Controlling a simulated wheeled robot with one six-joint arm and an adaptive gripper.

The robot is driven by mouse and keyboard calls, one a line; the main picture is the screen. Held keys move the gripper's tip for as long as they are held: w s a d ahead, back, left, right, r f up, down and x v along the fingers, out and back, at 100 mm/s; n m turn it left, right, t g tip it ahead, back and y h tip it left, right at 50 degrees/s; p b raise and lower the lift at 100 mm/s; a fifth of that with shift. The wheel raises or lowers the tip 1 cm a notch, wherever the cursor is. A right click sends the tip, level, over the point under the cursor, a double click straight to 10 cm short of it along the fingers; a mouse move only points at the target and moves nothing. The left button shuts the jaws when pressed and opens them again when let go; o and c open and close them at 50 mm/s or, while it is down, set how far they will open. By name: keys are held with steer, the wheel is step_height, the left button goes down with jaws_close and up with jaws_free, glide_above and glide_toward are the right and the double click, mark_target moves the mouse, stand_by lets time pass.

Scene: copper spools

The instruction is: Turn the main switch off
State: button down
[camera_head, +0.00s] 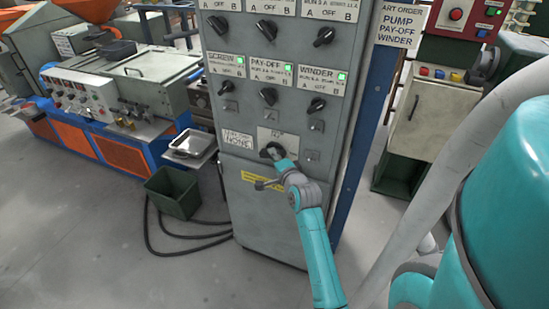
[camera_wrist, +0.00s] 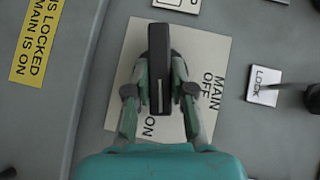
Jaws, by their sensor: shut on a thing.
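The main switch's black handle (camera_wrist: 158,40) stands upright in the wrist view on a pale plate (camera_wrist: 128,60) lettered MAIN, OFF and ON. A light line on its lower half runs towards ON; OFF is at its right. My gripper (camera_wrist: 160,78) is shut on the handle, one finger on each side. In the head view my gripper (camera_head: 274,156) is at the low middle of the grey cabinet, in front of the main switch plate (camera_head: 290,147). My gripper partly hides the handle there.
Above are black knobs (camera_head: 268,96) and green lamps (camera_head: 288,68) on the cabinet (camera_head: 222,185). A LOCK label (camera_wrist: 263,92) and a dark part are to the right in the wrist view. A green bin (camera_head: 172,195) and black cables (camera_head: 185,248) are at the left.

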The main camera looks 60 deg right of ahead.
steer(key=shift+w+r+n+g+y, duration=0.1)
steer(key=shift+r+n+g+y, duration=0.1)
steer(key=shift+n+g, duration=0.35)
steer(key=shift+w+r+n+g+y, duration=0.1)
steer(key=shift+n+g+y, duration=0.1)
steer(key=shift+n+g, duration=0.35)
steer(key=g, duration=0.1)
steer(key=n+g, duration=0.1)
steer(key=g, duration=0.1)
steer(key=shift+w+r+n, duration=0.15)
steer(key=shift+n, duration=0.15)
steer(key=g, duration=0.1)
steer(key=n+g, duration=0.1)
steer(key=shift+w+n+g+y, duration=0.2)
steer(key=shift+n+g+y, duration=0.1)
steer(key=shift+g, duration=0.1)
steer(key=shift+w+a+n+g, duration=0.15)
steer(key=shift+n+g, duration=0.65)
steer(key=shift+g, duration=0.8)
steer(key=c, duration=1)
jaws_free()
